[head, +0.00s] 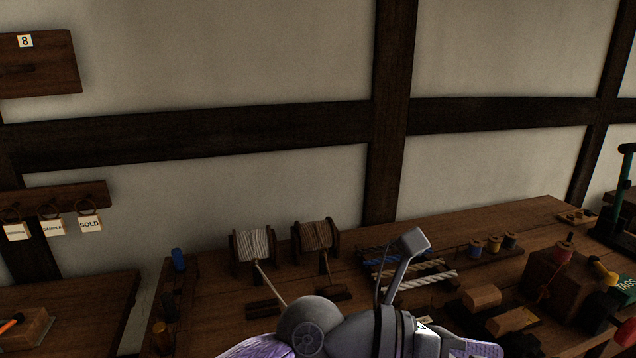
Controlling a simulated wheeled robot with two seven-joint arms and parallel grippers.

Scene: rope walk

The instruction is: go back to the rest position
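One of my arms (350,328), grey with purple parts, crosses the bottom of the head view. It lies low in front of the workbench (215,300). A grey bracket-like part (408,262) stands up from it and covers part of the bench top. No fingertips of either gripper can be made out. I cannot tell whether anything is held. My other arm cannot be made out.
Two rope spools (255,245) (316,237) stand at the back of the bench. Rope samples (430,278), thread reels (493,243) and wooden blocks (482,297) lie to the right. Tags (90,223) hang on the left wall. The air above the bench is clear.

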